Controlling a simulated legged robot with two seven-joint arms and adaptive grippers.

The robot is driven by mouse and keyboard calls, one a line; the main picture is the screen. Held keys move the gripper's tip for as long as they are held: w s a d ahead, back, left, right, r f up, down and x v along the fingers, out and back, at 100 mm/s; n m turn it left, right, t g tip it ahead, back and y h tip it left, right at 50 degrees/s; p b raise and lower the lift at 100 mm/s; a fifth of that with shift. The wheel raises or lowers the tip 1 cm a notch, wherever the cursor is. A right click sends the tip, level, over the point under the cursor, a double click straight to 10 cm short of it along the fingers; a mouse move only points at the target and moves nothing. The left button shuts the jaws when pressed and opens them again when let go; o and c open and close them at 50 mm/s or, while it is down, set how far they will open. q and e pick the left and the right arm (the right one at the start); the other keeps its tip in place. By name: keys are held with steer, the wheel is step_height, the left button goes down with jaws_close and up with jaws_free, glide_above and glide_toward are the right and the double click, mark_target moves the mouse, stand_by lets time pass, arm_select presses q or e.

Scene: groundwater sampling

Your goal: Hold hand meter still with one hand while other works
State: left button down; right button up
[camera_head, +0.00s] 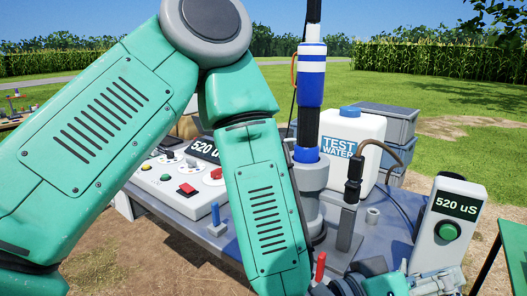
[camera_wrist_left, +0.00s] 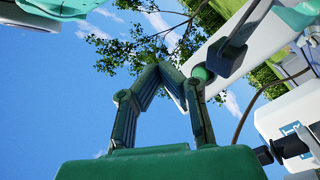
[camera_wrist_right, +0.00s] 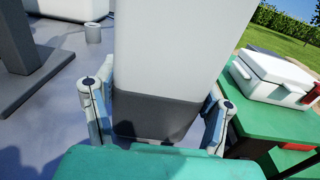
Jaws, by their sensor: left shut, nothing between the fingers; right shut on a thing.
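The hand meter (camera_head: 450,226) stands upright at the right of the head view, with a "520 uS" display and a green button (camera_head: 447,231). In the right wrist view my right gripper (camera_wrist_right: 158,112) is shut with its fingers on both sides of the meter's dark lower part (camera_wrist_right: 150,118); the pale body (camera_wrist_right: 180,45) rises above. My left gripper (camera_head: 430,281) is low at the meter's front, below the button. In the left wrist view its fingers (camera_wrist_left: 158,70) meet at the tips, empty, near the button; whether they touch the meter is unclear.
A grey bench (camera_head: 385,250) carries a control console (camera_head: 180,180), a white "TEST WATER" container (camera_head: 350,135), a blue-and-white banded tube (camera_head: 311,75) and a cabled probe on a dark stand (camera_head: 346,228). A white case (camera_wrist_right: 275,75) sits on a green table (camera_wrist_right: 250,115) at right.

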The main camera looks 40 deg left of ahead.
arm_select(q)
steer(key=shift+w+a, duration=0.15)
steer(key=shift+w, duration=3.15)
steer(key=shift+w, duration=0.1)
steer(key=shift+w, duration=0.25)
steer(key=shift+w, duration=0.4)
steer(key=shift+s, duration=0.85)
steer(key=s, duration=0.6)
